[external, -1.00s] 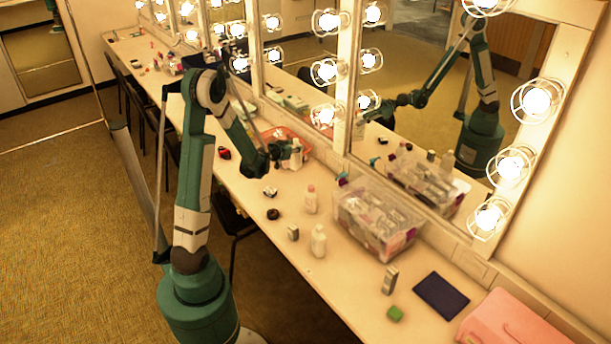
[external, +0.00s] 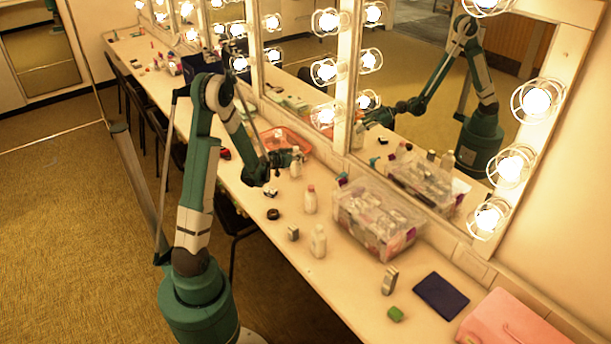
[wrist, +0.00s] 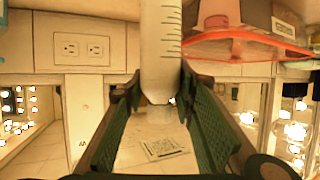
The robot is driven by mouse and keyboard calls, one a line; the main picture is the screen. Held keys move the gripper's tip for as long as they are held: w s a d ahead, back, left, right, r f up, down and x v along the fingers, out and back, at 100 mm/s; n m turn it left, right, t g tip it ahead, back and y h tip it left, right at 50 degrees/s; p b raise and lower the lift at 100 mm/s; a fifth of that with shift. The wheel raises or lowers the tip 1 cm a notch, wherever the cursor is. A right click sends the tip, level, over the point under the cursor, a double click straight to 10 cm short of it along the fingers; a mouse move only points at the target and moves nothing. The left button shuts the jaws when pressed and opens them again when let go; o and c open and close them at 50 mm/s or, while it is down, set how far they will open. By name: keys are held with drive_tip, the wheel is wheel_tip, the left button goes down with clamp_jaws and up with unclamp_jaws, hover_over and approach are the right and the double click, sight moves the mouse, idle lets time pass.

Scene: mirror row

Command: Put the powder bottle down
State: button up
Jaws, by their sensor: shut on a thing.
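The powder bottle is a pale, slim bottle (external: 296,167) at the far end of my arm, over the counter beside the orange tray. It looks upright in the external view. In the wrist view its white body with tick marks (wrist: 161,45) stands between the fingers of my gripper (wrist: 160,92). My gripper (external: 284,160) is shut on it. Whether its base touches the counter I cannot tell.
The orange tray (external: 305,150) is close behind the bottle. Two more pale bottles (external: 310,201) (external: 318,242) and a clear box (external: 345,225) stand nearer the camera. A dark round item (external: 273,214) lies near the counter's front. Lit mirrors line the wall.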

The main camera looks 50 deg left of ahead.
drive_tip(key=shift+f, duration=1.1)
drive_tip(key=o, duration=1.3)
drive_tip(key=shift+o, duration=0.2)
drive_tip(key=p+v, duration=0.1)
drive_tip(key=v, duration=1.1)
drive_tip(key=shift+r, duration=0.2)
